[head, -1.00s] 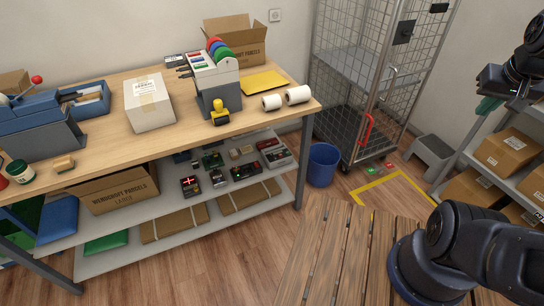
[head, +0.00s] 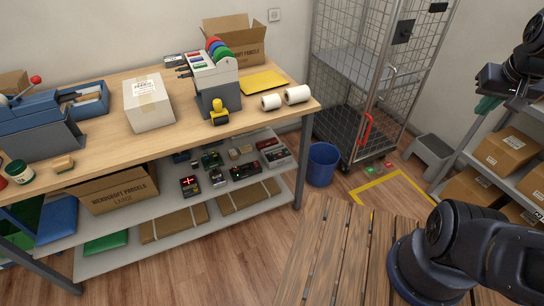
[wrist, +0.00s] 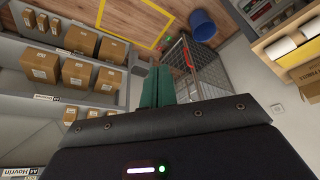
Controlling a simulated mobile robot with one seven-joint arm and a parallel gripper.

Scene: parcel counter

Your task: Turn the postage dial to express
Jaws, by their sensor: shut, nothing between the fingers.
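No dial marked for postage can be made out in either view. Several small dark devices stand on the upper shelf under the counter in the head view, among them one with a red lit mark (head: 190,186). Their faces are too small to read. My gripper (wrist: 160,86) shows in the wrist view with its green fingers shut together and empty. In the head view my gripper (head: 487,107) is at the far right, in front of the parcel rack and well away from the counter.
The wooden counter (head: 105,86) carries a white box (head: 148,105), a grey unit with coloured discs (head: 214,84) and paper rolls (head: 297,95). A blue bin (head: 322,164) and a wire cage trolley (head: 340,110) stand right of it.

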